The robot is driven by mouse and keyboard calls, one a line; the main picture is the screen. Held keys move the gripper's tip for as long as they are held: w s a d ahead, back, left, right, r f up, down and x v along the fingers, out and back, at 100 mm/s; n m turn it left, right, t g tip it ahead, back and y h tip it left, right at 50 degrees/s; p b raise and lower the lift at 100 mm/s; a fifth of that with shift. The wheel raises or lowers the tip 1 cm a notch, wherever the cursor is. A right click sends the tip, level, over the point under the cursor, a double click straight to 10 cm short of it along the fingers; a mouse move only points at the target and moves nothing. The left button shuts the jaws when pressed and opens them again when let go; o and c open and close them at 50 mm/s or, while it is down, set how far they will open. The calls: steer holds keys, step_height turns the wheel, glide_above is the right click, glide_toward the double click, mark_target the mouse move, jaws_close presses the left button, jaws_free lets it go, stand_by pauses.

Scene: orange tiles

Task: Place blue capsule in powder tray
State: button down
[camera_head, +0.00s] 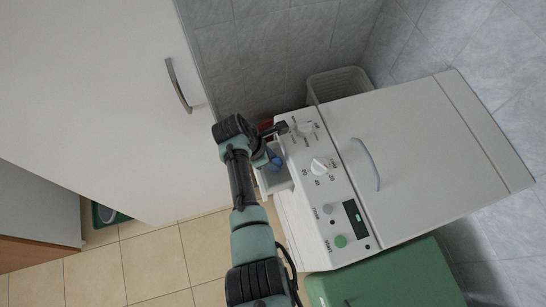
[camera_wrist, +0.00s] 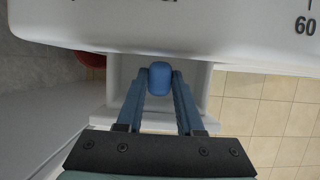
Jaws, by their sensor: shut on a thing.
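A blue capsule (camera_wrist: 160,78) sits between the fingertips of my gripper (camera_wrist: 161,84), which is shut on it in the wrist view. The powder tray (camera_wrist: 205,92) is a white drawer pulled out from the washing machine's front, and the gripper and capsule are over it. In the head view my gripper (camera_head: 274,158) is at the open tray (camera_head: 280,184), below the edge of the control panel. How high the capsule is above the tray floor is hard to tell.
The white washing machine (camera_head: 405,150) has dials and a green button on its panel. A white cabinet (camera_head: 100,90) with a handle stands at the left. A pale basket (camera_head: 340,82) is behind the machine, a green bin (camera_head: 390,280) in front. A red object (camera_wrist: 88,59) is beside the tray.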

steer(key=shift+f+b, duration=0.4)
steer(key=shift+f, duration=0.2)
steer(key=c, duration=0.5)
jaws_free()
steer(key=shift+c, duration=0.2)
